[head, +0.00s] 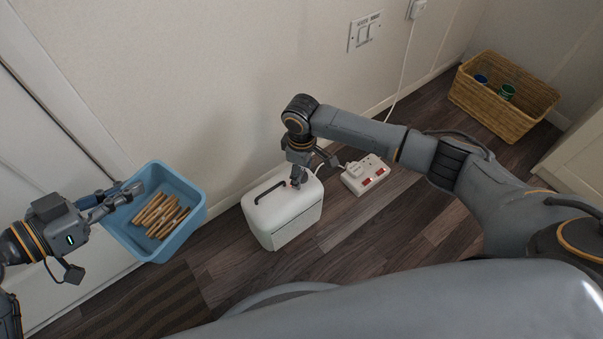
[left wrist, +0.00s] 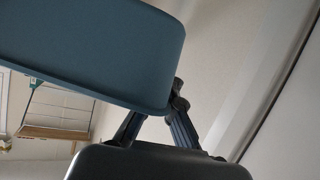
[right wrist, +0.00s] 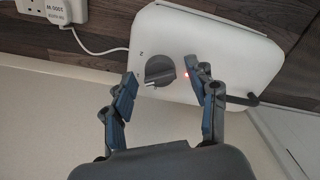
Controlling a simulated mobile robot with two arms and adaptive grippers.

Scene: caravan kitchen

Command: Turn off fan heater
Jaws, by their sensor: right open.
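The fan heater (head: 278,215) is a white box with a dark handle on the floor by the wall. In the right wrist view its top shows a round grey knob (right wrist: 160,70) and a small lit red light (right wrist: 186,73). My right gripper (head: 297,183) is above the heater's top. In the right wrist view its open fingers (right wrist: 157,82) are spread either side of the knob, with nothing held. My left gripper (head: 117,199) is shut on the rim of a blue bin (head: 187,219); part of one finger is hidden in the left wrist view.
The blue bin holds several wooden sticks (head: 158,215). A white power strip (head: 366,175) with red switches lies right of the heater, with a plug and cord. A wicker basket (head: 503,100) stands at the back right. Dark wooden floor (head: 420,210) is free between.

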